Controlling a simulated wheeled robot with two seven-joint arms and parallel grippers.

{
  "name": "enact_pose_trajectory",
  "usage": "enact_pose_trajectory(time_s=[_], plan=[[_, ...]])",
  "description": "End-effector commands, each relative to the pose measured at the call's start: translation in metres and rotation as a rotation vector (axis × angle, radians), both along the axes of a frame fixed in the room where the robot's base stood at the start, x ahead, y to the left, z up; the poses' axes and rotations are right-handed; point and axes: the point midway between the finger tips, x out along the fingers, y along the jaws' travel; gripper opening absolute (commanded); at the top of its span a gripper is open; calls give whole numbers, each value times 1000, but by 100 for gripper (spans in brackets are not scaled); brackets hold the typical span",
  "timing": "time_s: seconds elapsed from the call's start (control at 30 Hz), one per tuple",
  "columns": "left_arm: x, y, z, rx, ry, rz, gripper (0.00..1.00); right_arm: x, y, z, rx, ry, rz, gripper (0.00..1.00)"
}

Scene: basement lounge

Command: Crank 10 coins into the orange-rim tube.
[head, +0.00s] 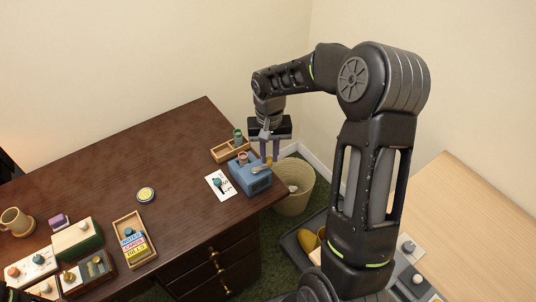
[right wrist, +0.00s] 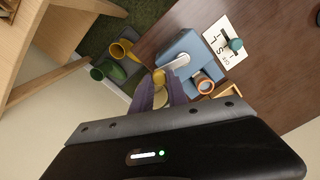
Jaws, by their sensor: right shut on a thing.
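A blue box (head: 250,180) with a crank (head: 261,170) on its front stands near the desk's right corner. The orange-rim tube (head: 243,158) stands upright at the top of the box. In the right wrist view the box (right wrist: 188,50), the pale crank arm (right wrist: 178,64) and the orange-rim tube (right wrist: 203,85) also show. My right gripper (head: 269,158) reaches down from above with purple fingers, shut on the crank's yellowish knob; the fingers (right wrist: 159,85) partly hide it. I cannot tell whether coins are in the tube.
A wooden tray (head: 222,155) with a green tube (head: 238,136) stands behind the box. A white card (head: 213,190) with a teal knob lies left of it. A basket (head: 294,202) is on the floor beyond the desk edge. The desk's middle is mostly clear.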

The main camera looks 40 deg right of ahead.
Motion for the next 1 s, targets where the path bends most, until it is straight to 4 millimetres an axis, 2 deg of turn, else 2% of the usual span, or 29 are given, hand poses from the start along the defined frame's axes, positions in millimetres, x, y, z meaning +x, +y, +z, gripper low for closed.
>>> enact_pose_trajectory(time_s=[0.4,1.0], plan=[[2,-1,-22,-3,-5,-1,36,-15,7,-1,-1,-4,-382,0],[2,0,-33,-3,-6,-1,36,-31,27,0,0,-2,-951,0]])
